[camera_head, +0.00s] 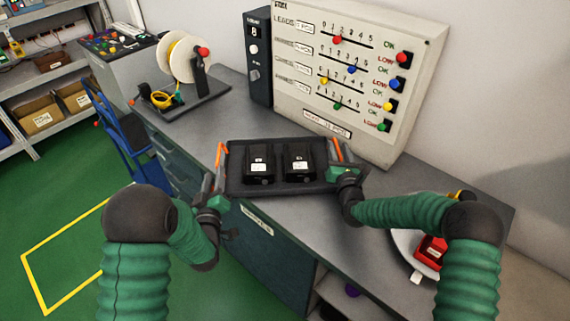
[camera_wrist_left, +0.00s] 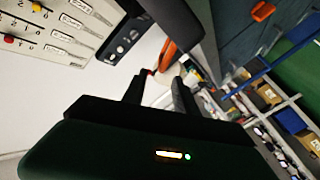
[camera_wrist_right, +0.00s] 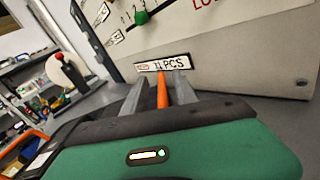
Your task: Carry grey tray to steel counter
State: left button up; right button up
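The dark grey tray (camera_head: 235,187) lies on the grey worktop near its front edge, with two black boxes (camera_head: 259,165) (camera_head: 299,163) in it. It has an orange handle at each end. My left gripper (camera_head: 214,181) is at the left handle (camera_head: 221,154); in the left wrist view its fingers (camera_wrist_left: 158,92) are apart, with the orange handle (camera_wrist_left: 168,52) beyond them. My right gripper (camera_head: 341,165) is at the right handle (camera_head: 337,150). In the right wrist view its open fingers (camera_wrist_right: 160,90) stand on either side of the orange bar (camera_wrist_right: 162,92), with gaps visible. I cannot tell which surface is the steel counter.
A tall panel with coloured sliders (camera_head: 350,70) stands right behind the tray. A cable reel (camera_head: 182,58) is at the back left. A round white plate with a red item (camera_head: 430,249) is at the right. Blue steps (camera_head: 126,135) stand left, beside green floor with a yellow outline.

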jog(key=shift+s+f, duration=0.1)
jog(key=shift+s, duration=0.15)
jog(key=s, duration=1.1)
jog(key=shift+s+d, duration=0.25)
pick_arm(q)
jog(key=shift+s, duration=0.4)
